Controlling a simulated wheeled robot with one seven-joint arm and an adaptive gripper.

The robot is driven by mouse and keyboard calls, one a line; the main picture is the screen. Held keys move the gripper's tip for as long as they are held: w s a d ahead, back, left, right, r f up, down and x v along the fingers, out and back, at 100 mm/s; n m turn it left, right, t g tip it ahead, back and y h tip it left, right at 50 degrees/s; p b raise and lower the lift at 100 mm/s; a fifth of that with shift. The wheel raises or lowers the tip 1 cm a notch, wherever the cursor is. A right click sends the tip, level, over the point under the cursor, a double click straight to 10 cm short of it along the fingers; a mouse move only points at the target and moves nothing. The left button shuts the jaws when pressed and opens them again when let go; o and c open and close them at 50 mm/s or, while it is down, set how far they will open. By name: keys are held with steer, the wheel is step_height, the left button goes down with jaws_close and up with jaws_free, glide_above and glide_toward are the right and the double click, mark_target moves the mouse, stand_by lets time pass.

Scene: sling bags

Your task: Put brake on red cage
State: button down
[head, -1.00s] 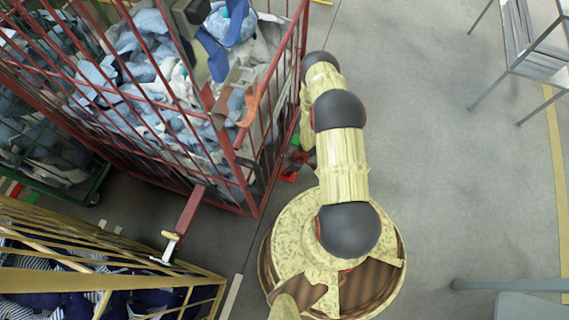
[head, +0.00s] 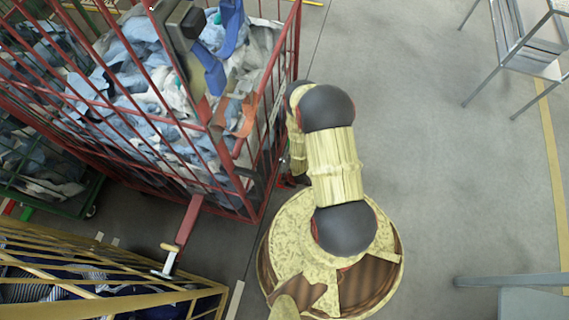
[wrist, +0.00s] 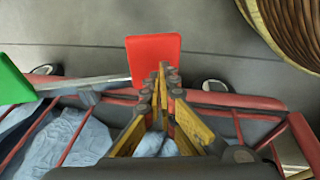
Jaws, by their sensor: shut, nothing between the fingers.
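The red cage (head: 190,207) is a tall wire cage full of pale blue and white cloth, at the upper left of the head view. Its frame bar (wrist: 255,102) crosses the wrist view. The brake shows in the wrist view as a red pedal (wrist: 152,48) and a green pedal (wrist: 12,82) joined by a metal bar (wrist: 100,83). My gripper (wrist: 162,70) is shut and empty, its fingertips overlapping the red pedal's lower part in the picture. I cannot tell whether they touch it.
A yellow cage (head: 210,292) with dark cloth stands at the lower left, and a green-framed cage (head: 75,213) at the far left. A red tow bar (head: 188,222) sticks out from the red cage. Metal furniture (head: 530,45) stands upper right. The floor (head: 430,170) between is clear.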

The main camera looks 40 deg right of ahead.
steer(key=shift+f, duration=0.45)
steer(key=shift+a+r, duration=0.1)
stand_by(0.4)
